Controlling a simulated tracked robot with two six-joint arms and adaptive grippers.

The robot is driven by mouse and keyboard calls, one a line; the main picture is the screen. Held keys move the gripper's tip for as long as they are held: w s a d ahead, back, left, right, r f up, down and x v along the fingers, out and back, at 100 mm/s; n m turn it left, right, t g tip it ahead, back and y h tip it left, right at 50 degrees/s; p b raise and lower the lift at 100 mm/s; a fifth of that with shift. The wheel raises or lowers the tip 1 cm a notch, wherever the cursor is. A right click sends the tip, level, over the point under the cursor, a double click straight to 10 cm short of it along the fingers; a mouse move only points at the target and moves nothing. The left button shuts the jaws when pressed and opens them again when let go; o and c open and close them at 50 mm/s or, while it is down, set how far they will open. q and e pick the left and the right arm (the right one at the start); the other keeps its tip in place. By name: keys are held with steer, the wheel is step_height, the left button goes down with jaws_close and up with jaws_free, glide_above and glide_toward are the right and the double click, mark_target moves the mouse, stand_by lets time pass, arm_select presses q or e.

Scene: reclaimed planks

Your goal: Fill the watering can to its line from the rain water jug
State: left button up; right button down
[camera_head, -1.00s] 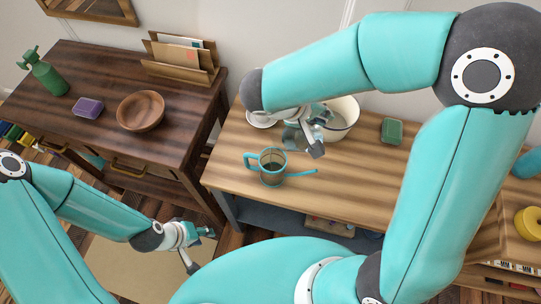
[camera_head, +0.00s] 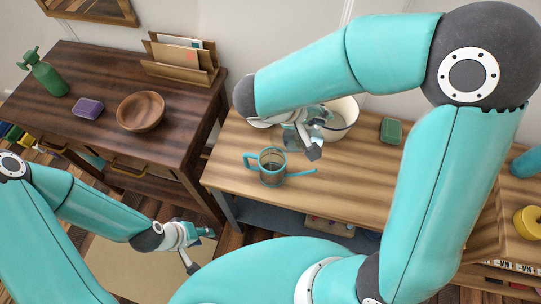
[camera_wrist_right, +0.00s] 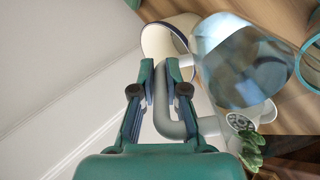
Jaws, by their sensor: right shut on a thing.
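The watering can (camera_head: 271,178), clear with a teal rim, handle and spout, stands upright on the light wooden table, spout to the right. Its inside looks dark; I cannot make out its line or level. Its edge shows at the right of the right wrist view (camera_wrist_right: 309,66). My right gripper (camera_wrist_right: 166,78) is shut on the grey handle of the translucent bluish jug (camera_wrist_right: 240,62). In the head view my right gripper (camera_head: 308,143) is just right of and behind the can, its arm partly hiding the jug. My left gripper (camera_head: 199,249) is open and empty, low left, away from both.
A cream pot (camera_head: 343,117) stands behind the right gripper. A green box (camera_head: 391,130) lies to its right. A dark cabinet at left bears a wooden bowl (camera_head: 140,111), a purple block (camera_head: 88,107), a green spray bottle (camera_head: 44,74) and a letter rack (camera_head: 181,60). The table's front is clear.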

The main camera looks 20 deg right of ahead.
steer(key=shift+a+r+h+b, duration=0.15)
steer(key=shift+a+h+b, duration=0.15)
steer(key=shift+h+b, duration=0.75)
stand_by(2.9)
steer(key=shift+s+a+r+h+b, duration=0.1)
steer(key=shift+a+r+h+b, duration=0.3)
steer(key=shift+r+b, duration=0.3)
stand_by(3.4)
